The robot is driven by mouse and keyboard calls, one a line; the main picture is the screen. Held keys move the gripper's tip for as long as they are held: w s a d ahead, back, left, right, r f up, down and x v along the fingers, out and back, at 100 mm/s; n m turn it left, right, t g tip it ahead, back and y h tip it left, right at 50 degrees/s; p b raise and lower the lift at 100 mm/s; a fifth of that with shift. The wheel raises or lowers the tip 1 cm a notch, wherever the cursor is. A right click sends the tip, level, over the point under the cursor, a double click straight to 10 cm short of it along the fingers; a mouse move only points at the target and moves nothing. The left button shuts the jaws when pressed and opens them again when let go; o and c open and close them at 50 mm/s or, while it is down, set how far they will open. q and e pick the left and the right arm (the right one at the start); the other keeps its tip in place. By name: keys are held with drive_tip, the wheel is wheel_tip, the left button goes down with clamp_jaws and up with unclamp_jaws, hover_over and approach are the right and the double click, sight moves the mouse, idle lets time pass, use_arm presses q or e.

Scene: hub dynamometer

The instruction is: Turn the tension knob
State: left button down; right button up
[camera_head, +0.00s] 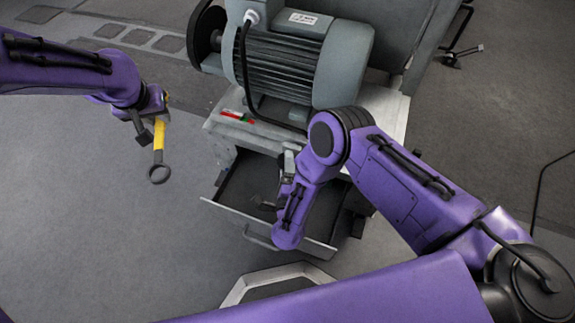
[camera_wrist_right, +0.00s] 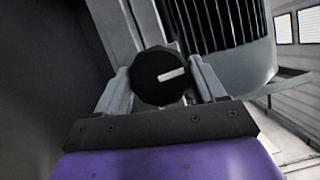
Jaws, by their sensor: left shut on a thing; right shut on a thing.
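The tension knob (camera_wrist_right: 160,76) is a round black dial with a white bar mark in the right wrist view. The bar lies nearly level, its right end slightly raised. My right gripper (camera_wrist_right: 163,84) has a finger on each side of the knob and is shut on it. In the head view my right arm hides the knob. My left gripper (camera_head: 152,112) is at the left, away from the machine, shut on a yellow-handled tool (camera_head: 159,135) with a dark ring hanging at its lower end.
A grey finned motor (camera_head: 282,68) with a black cable sits on the machine bench. An open drawer (camera_head: 243,195) lies below, partly under my right arm. The floor at left is clear.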

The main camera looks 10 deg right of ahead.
idle(0.4)
drive_tip(key=o, duration=1)
drive_tip(key=shift+c, duration=0.2)
